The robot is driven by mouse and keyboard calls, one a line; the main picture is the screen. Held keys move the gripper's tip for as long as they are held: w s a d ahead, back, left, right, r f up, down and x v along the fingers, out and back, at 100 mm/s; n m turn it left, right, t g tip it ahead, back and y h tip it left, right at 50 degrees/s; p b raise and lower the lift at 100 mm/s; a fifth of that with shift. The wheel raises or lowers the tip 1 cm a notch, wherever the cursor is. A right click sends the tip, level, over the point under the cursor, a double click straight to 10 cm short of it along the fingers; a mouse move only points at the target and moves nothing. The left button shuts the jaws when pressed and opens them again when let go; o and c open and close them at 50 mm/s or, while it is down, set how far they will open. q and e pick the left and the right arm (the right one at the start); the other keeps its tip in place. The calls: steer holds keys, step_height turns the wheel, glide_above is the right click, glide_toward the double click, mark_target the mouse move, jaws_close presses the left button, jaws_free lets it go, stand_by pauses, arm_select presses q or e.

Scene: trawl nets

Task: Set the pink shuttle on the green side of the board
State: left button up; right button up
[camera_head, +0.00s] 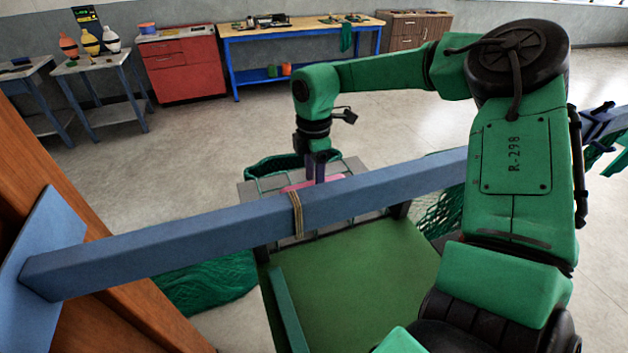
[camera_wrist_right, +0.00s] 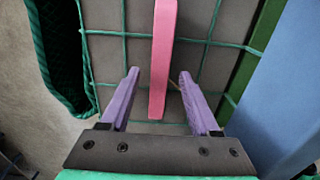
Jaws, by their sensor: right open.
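The pink shuttle (camera_head: 297,186) lies on the grey part of the board (camera_head: 352,166), beyond the blue beam, which hides part of it. In the right wrist view the shuttle (camera_wrist_right: 162,40) is a long pink bar over grey surface and green cords. My right gripper (camera_head: 316,172) reaches over the beam and points down at the shuttle. Its purple fingers (camera_wrist_right: 159,75) are open, one on each side of the shuttle, with gaps showing. My left gripper is not in view.
The blue beam (camera_head: 150,235) crosses above the board between its grey and green parts. Green netting (camera_head: 210,282) hangs at the left, with more netting (camera_head: 437,205) at the right. A wooden post (camera_head: 120,310) stands at left. Benches and a red cabinet (camera_head: 183,65) are far back.

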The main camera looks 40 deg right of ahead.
steer(key=shift+d+f, duration=0.15)
steer(key=shift+f, duration=0.95)
jaws_close()
steer(key=shift+r, duration=0.1)
